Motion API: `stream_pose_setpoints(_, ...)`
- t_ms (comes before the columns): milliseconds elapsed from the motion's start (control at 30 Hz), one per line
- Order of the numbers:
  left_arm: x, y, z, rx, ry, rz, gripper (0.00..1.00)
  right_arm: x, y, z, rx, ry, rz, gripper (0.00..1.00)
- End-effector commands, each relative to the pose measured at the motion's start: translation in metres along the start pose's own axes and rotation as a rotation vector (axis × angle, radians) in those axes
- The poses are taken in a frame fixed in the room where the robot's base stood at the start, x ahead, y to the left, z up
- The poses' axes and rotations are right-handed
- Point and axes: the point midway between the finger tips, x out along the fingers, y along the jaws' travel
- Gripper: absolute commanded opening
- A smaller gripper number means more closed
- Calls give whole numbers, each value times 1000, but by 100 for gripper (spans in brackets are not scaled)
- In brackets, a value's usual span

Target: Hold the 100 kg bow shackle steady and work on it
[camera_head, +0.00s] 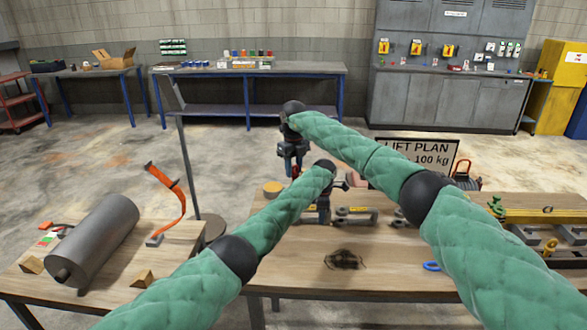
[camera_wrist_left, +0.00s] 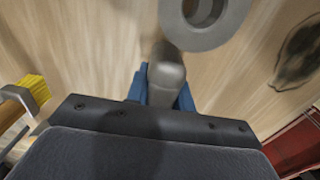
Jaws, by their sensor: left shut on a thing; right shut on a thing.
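My left gripper (camera_head: 323,214) is low over the middle table, beside grey metal hardware (camera_head: 357,212). In the left wrist view its blue fingers (camera_wrist_left: 165,90) are shut on a rounded grey metal piece, apparently part of the bow shackle (camera_wrist_left: 167,74). A thick grey ring (camera_wrist_left: 200,22) shows just beyond that piece. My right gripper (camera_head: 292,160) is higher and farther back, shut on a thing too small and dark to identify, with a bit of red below. A "LIFT PLAN 100 kg" sign (camera_head: 418,153) stands behind, partly hidden by my right arm.
The middle table (camera_head: 300,262) has a dark stain (camera_head: 344,259) and a blue ring (camera_head: 432,266). A yellow round item (camera_head: 272,188) sits at its back edge. A left table holds a grey cylinder (camera_head: 95,238) and an orange strap (camera_head: 167,190). Yellow-edged equipment (camera_head: 545,214) crowds the right.

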Motion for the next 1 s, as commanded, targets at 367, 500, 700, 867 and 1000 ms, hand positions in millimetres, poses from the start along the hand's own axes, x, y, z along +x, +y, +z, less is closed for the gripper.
stream_pose_setpoints(367, 0, 0, 0, 0, 0, 0, 0, 26, 0, 0, 0, 2, 1, 0)
stream_pose_setpoints(500, 0, 0, 0, 0, 0, 0, 0, 37, 0, 0, 0, 1, 1, 0)
stream_pose_setpoints(700, 0, 0, 0, 0, 0, 0, 0, 51, 0, 0, -1, 1, 1, 0)
stream_pose_setpoints(867, 0, 0, 0, 0, 0, 0, 0, 56, 0, 0, -1, 1, 1, 0)
stream_pose_setpoints(1000, 0, 0, 0, 0, 0, 0, 0, 56, 0, 0, -1, 0, 1, 0)
